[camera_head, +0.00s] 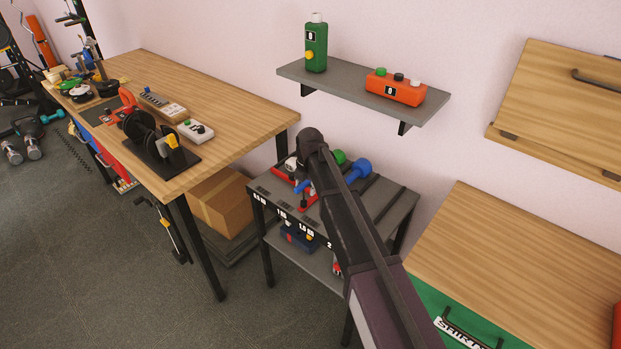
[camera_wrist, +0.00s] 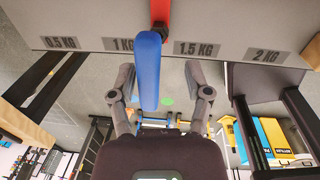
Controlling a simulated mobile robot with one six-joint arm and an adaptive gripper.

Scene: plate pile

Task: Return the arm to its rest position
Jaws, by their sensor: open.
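My gripper (camera_wrist: 158,76) is open in the wrist view, its two fingers spread on either side of a blue handle (camera_wrist: 148,72). A gap shows between the handle and each finger. The handle joins a red part (camera_wrist: 159,12) at the edge of the weight rack (camera_wrist: 220,42). My arm (camera_head: 345,215) crosses the head view from the bottom up over the rack and hides part of it. I cannot make out the fingers in the head view.
The rack (camera_head: 262,190) carries weight labels, a blue dumbbell (camera_head: 361,168) and a green one (camera_head: 338,157). A shelf (camera_head: 345,84) is above. A cluttered workbench (camera_head: 235,118) stands left, another wooden surface (camera_head: 520,260) right. The floor (camera_head: 110,270) at left front is clear.

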